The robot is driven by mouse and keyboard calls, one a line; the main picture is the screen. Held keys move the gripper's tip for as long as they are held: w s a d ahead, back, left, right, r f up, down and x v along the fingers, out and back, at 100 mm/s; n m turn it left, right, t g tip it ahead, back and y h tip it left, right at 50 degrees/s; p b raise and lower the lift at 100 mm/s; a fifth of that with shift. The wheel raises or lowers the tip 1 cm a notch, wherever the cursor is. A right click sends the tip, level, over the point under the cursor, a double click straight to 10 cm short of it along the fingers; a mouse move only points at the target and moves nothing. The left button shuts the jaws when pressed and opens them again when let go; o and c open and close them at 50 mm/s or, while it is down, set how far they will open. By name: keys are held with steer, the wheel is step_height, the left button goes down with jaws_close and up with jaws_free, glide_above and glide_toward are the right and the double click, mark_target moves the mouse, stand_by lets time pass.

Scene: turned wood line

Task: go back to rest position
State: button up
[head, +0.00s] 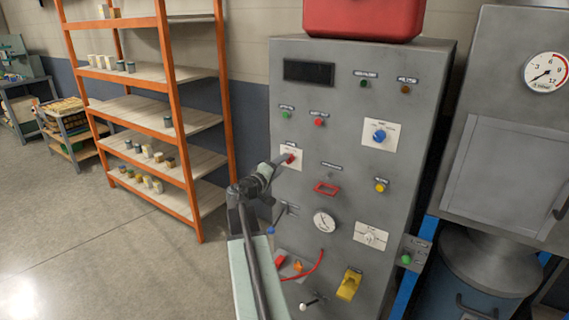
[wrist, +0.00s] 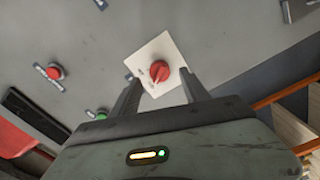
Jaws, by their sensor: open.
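My gripper (head: 284,160) is raised in front of the upper left part of a grey control panel (head: 340,145). In the wrist view my gripper (wrist: 158,82) is open, with its two fingers on either side of a red rotary knob (wrist: 159,71) on a white plate (wrist: 151,52). The fingers look close to the plate; I cannot tell whether they touch it. In the head view the red knob (head: 291,158) shows at the tip of my gripper, partly hidden by it.
The panel carries a blue knob (head: 379,136), a yellow button (head: 381,185), a gauge (head: 324,222) and a yellow lever (head: 349,284). A red case (head: 364,18) sits on top. An orange shelf rack (head: 176,105) stands left. Open floor (head: 80,240) lies at the lower left.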

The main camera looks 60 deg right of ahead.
steer(key=a, duration=0.4)
steer(key=shift+a, duration=0.4)
